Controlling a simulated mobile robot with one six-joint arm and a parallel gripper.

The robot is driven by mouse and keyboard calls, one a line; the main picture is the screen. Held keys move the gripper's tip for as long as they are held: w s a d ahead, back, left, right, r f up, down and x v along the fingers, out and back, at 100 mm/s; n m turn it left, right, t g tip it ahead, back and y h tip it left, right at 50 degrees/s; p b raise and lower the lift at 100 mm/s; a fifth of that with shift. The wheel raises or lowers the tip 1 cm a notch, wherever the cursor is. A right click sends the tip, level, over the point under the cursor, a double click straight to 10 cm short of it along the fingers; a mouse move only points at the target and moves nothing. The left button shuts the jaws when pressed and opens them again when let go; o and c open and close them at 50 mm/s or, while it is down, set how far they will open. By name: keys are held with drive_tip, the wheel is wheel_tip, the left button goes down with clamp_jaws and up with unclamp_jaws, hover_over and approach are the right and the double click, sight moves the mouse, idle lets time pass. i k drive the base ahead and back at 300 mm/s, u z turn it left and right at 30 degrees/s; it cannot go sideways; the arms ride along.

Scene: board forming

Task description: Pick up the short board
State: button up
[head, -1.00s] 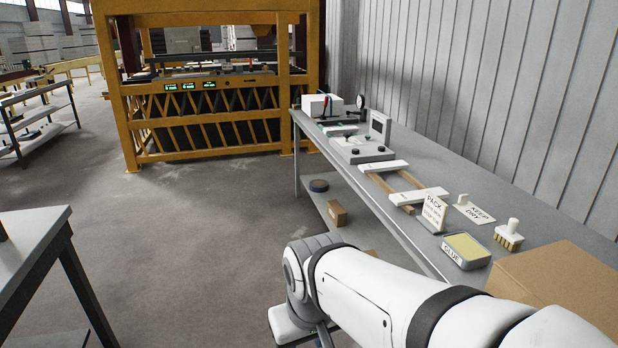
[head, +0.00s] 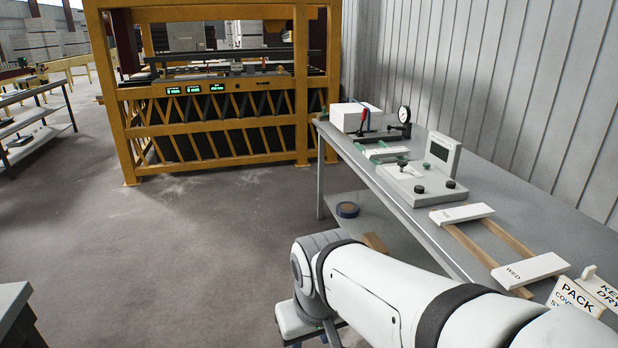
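Two short white boards lie across a pair of wooden strips (head: 474,246) on the grey bench. The nearer board (head: 540,268) is marked WED, and the farther board (head: 468,212) has a small mark that looks like TUE. I cannot tell which of these is the short board. My white arm crosses the bottom of the head view, left of the boards and apart from them. My gripper's fingers do not show.
The bench (head: 385,185) also holds a grey device with a small screen (head: 430,180), a dial gauge (head: 404,115), a white box (head: 350,117) and a PACK sign (head: 578,297). A yellow press frame (head: 215,140) stands behind.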

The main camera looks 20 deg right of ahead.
sight(515, 276)
drive_tip(key=i, duration=2.1)
drive_tip(key=z, duration=3.8)
drive_tip(key=i, duration=1)
